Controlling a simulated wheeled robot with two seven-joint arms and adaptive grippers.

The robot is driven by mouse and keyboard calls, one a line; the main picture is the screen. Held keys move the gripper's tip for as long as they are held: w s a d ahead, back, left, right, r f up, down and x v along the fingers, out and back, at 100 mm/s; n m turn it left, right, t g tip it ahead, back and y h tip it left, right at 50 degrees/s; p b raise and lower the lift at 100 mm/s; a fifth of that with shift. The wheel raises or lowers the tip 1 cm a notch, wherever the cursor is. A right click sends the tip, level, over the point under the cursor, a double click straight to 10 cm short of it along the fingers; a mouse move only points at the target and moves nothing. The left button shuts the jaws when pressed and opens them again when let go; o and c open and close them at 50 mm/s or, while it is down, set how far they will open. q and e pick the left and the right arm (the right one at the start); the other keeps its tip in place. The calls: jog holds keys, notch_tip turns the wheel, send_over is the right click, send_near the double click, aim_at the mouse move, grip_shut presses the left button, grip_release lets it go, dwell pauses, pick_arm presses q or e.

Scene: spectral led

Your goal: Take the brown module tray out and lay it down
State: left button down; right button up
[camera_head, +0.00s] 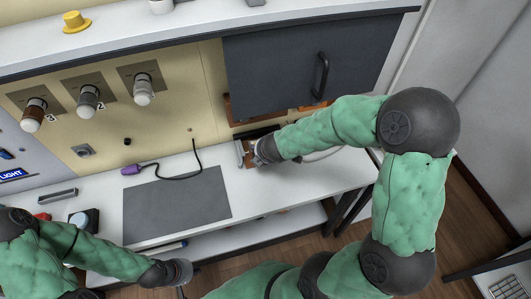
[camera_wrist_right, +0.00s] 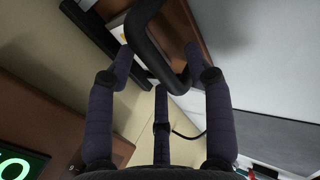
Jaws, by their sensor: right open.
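Under the closed dark cabinet door (camera_head: 300,62), brown surfaces (camera_head: 243,112) show in an open bay. I cannot tell which of them is the brown module tray. My right gripper (camera_head: 245,152) is at the bay's lower front, mostly hidden by its own wrist. In the right wrist view its fingers (camera_wrist_right: 158,72) are spread, with a dark bent bar (camera_wrist_right: 150,40) between or just beyond the tips; contact is unclear. A brown panel (camera_wrist_right: 50,105) shows at the left there. My left gripper (camera_head: 181,271) is low near the desk's front edge, its fingers unclear.
The white desk (camera_head: 275,195) carries a grey mat (camera_head: 178,205) and a purple-ended black cable (camera_head: 131,170). Three round fittings (camera_head: 88,98) stick out of the wall panel. The door's handle (camera_head: 321,75) juts out above my right arm. A lit green display (camera_wrist_right: 18,165) shows at lower left.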

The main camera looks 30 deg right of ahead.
aim_at(274, 190)
jog(key=shift+w+d+f, duration=0.1)
jog(key=shift+w+f, duration=0.2)
jog(key=shift+f, duration=0.1)
grip_shut()
jog(key=shift+s+b, duration=0.35)
jog(key=shift+s, duration=0.2)
jog(key=shift+s+a+b, duration=0.3)
jog(key=shift+s, duration=0.6)
jog(key=shift+s+a+b, duration=0.25)
jog(key=shift+s, duration=0.65)
jog(key=shift+s+a, duration=0.2)
jog(key=shift+s, duration=0.5)
jog(key=shift+s+a, duration=0.15)
jog(key=shift+s, duration=0.5)
jog(key=shift+s+a+b, duration=0.15)
jog(key=shift+s+a, duration=0.05)
jog(key=shift+s, duration=0.6)
jog(key=shift+s+a+b, duration=0.15)
jog(key=shift+s, duration=0.6)
jog(key=shift+s+a+b, duration=0.15)
jog(key=shift+s+a, duration=0.05)
jog(key=shift+s, duration=0.6)
